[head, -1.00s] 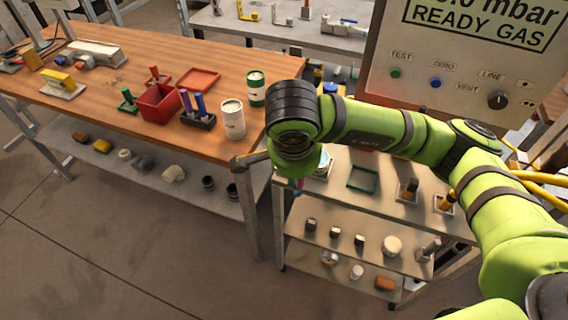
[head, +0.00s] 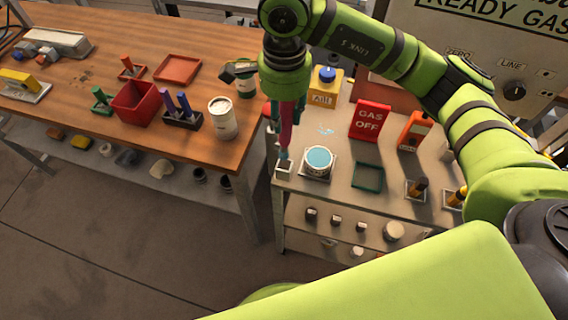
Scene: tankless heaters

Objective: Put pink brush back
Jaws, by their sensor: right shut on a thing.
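The pink brush (head: 286,128) hangs upright, its lower end down, below my right wrist. My right gripper (head: 286,106) is shut on its upper part. The brush's lower end is just above or at a small pale square holder (head: 284,169) at the left front corner of the metal shelf table. I cannot tell whether the tip is inside the holder. The gripper partly hides the brush. My left gripper is not in view.
Right of the holder stands an open can with light blue contents (head: 318,160), close by. A green tray (head: 367,177), a red GAS OFF sign (head: 370,120) and a brush in a holder (head: 416,187) are further right. The wooden workbench (head: 60,115) is left, across a gap.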

